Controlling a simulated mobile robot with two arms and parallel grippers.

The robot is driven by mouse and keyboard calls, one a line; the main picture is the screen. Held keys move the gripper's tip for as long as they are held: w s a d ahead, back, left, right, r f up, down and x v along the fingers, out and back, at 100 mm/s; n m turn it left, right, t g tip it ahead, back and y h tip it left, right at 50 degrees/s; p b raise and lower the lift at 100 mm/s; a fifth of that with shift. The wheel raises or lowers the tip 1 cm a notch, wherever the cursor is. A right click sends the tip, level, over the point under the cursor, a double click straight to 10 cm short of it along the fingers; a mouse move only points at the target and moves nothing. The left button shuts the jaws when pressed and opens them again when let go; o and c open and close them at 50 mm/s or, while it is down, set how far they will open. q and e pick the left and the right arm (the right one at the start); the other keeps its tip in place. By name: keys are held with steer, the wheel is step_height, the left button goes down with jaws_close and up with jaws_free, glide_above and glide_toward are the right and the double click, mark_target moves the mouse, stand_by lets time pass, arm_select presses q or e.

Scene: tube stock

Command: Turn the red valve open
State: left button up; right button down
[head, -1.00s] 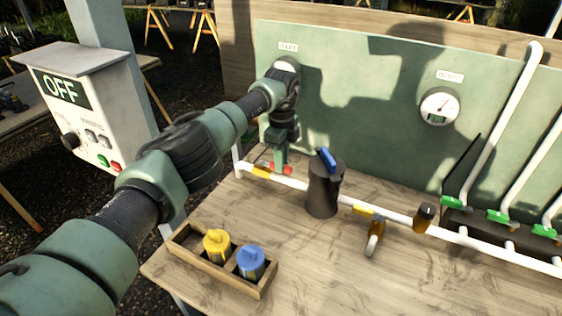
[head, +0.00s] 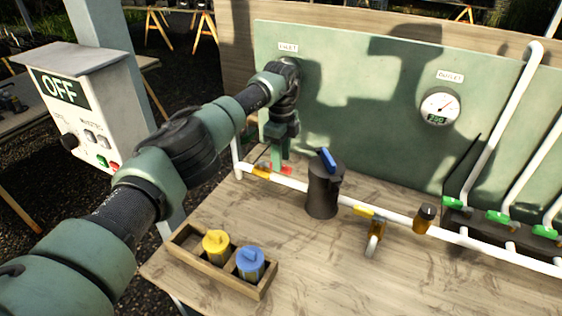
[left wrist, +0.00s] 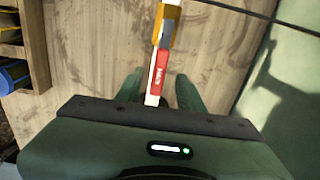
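The red valve is a red lever handle (head: 287,170) on a brass body (head: 261,170) in the white pipe, at the left of the bench below the INLET label. In the left wrist view the red handle (left wrist: 159,72) lies about in line with the pipe. My left gripper (head: 279,160) is directly above the handle and points down. The left wrist view shows the left gripper's (left wrist: 159,85) two fingers apart, one on each side of the handle, with gaps between. The fingers partly hide the handle in the head view. My right gripper is out of view.
A dark canister with a blue handle (head: 324,188) stands right of the valve. A yellow-handled valve (head: 371,212) is farther right. A wooden tray (head: 222,277) with yellow and blue-capped pieces is in front. The green panel (head: 360,100) rises close behind the gripper.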

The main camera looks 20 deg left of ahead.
arm_select(q)
step_height(320, 180, up, 6)
steer(key=shift+r+b, duration=0.15)
steer(key=shift+b, duration=0.45)
steer(key=shift+r, duration=0.1)
